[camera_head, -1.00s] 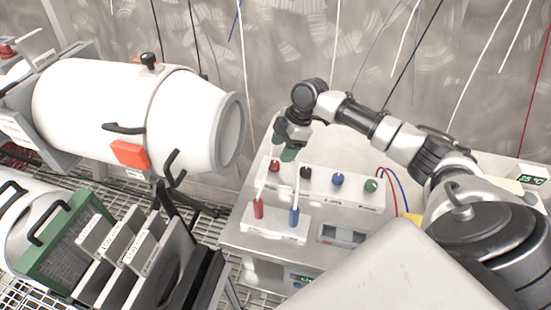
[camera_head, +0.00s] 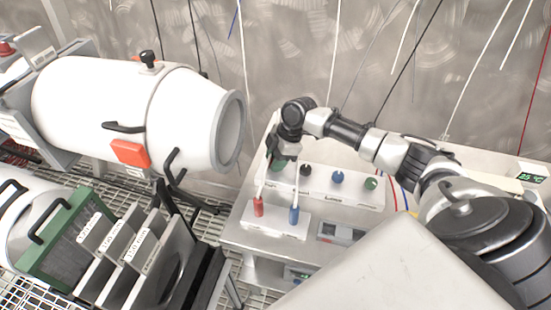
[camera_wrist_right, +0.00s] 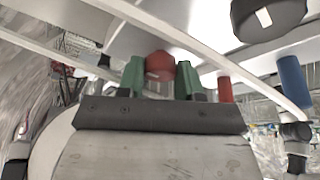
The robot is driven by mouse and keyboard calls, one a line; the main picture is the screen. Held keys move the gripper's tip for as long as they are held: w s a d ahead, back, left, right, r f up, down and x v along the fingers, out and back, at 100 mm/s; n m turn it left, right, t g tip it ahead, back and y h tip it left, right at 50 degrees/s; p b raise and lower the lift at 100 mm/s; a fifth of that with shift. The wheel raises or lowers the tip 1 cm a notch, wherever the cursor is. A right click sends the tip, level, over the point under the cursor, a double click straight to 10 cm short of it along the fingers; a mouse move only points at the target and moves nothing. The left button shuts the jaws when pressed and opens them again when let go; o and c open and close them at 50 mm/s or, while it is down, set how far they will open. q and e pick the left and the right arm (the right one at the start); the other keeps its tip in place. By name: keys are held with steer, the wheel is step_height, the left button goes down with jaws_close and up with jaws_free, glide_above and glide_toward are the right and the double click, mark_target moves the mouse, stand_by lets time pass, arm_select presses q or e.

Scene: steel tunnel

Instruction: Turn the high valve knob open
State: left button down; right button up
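A white valve panel (camera_head: 335,194) carries a row of knobs: black (camera_head: 305,170), blue (camera_head: 337,178) and green (camera_head: 371,183), with a red knob at its left end. Labels are too small to read, so I cannot tell which is the high one. My right gripper (camera_head: 277,165) is down over the left end and hides the red knob in the head view. In the right wrist view the red knob (camera_wrist_right: 160,64) sits between the two green fingertips, which are apart. I cannot tell whether they touch it. My left gripper is not in view.
A front block holds a red plug (camera_head: 258,207) and a blue plug (camera_head: 294,215); pale rods rise from them close to my right gripper. The black knob (camera_wrist_right: 268,15) is near in the wrist view. A large white cylinder (camera_head: 95,105) stands left.

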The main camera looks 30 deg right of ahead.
steer(key=shift+c, duration=0.5)
steer(key=shift+r+m+p, duration=0.2)
steer(key=shift+m+p, duration=0.2)
steer(key=shift+p, duration=0.25)
steer(key=m+t+h+p, duration=0.1)
steer(key=m+p, duration=0.3)
steer(key=m+t+h+p, duration=0.1)
steer(key=m+p, duration=0.3)
steer(key=p, duration=0.1)
steer(key=m+t+h+p, duration=0.1)
steer(key=m+p, duration=0.3)
steer(key=p, duration=0.1)
steer(key=shift+s+a+r, duration=0.15)
steer(key=shift+a, duration=0.1)
steer(key=shift+m+h+p, duration=0.7)
steer(key=shift+m+p, duration=0.5)
steer(key=shift+p, duration=0.05)
steer(key=shift+f+m+h+p, duration=0.2)
steer(key=shift+m+h+p, duration=0.3)
steer(key=shift+m+p, duration=0.5)
steer(key=shift+m, duration=0.5)
steer(key=o, duration=0.9)
steer(key=shift+f, duration=0.1)
